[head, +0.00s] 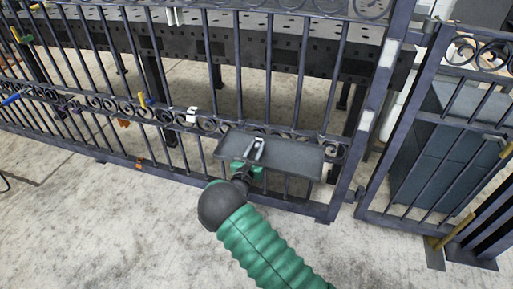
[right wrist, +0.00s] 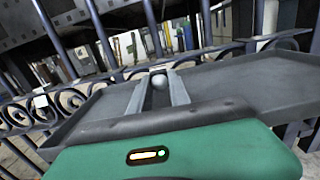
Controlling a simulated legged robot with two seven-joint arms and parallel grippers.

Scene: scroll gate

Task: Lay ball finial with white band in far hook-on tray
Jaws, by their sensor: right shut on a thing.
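My right gripper (head: 258,148) reaches in from below and is over the dark grey hook-on tray (head: 300,160), which hangs on the scroll gate. In the right wrist view the two pale fingers of my right gripper (right wrist: 163,88) are shut on a small light grey ball (right wrist: 158,81), taken as the ball finial. Its white band cannot be made out. The tray (right wrist: 235,85) spreads below and around the fingers in that view; whether the ball touches its floor cannot be told. In the head view the ball is too small to tell. My left gripper is not in view.
The scroll gate (head: 205,105) runs behind the tray, with small coloured clips and a white piece (head: 192,114) on it. A perforated dark bench (head: 270,52) stands behind the bars. A second gate panel (head: 440,130) is at the right. The tray's right part looks bare.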

